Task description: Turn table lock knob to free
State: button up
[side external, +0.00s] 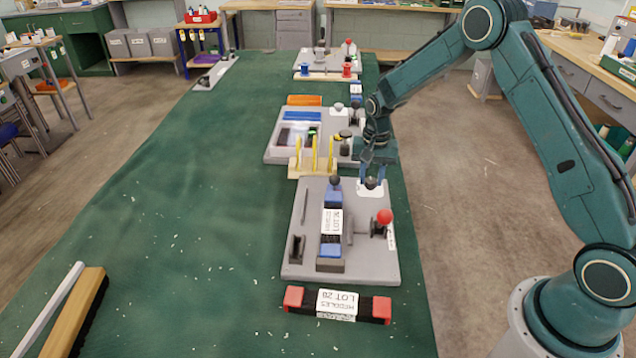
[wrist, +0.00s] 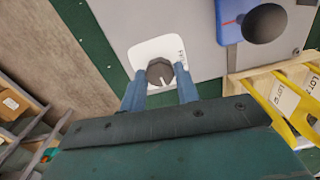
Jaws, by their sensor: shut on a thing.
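The table lock knob (wrist: 159,72) is dark grey and faceted, with a short light pointer line on its top. It sits on a white plate (wrist: 146,52) with small lettering at the edge of a grey board. In the side view the knob (side external: 371,183) shows under my gripper (side external: 372,172), which points straight down. In the wrist view the two blue fingers of my gripper (wrist: 160,80) stand on either side of the knob, shut on it.
The grey board (side external: 290,257) carries a red-topped lever (side external: 384,217) and a blue part with a dark ball knob (side external: 335,181). A wooden rack with yellow pieces (side external: 315,155) stands close behind. A red-ended heddles bar (side external: 293,297) lies in front.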

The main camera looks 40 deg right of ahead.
jog(key=n, duration=0.3)
jog(key=shift+n, duration=0.4)
jog(key=n, duration=0.4)
jog(key=shift+n, duration=0.3)
jog(key=n, duration=0.4)
jog(key=shift+n, duration=2.2)
jog(key=o, duration=1)
jog(key=shift+r, duration=0.15)
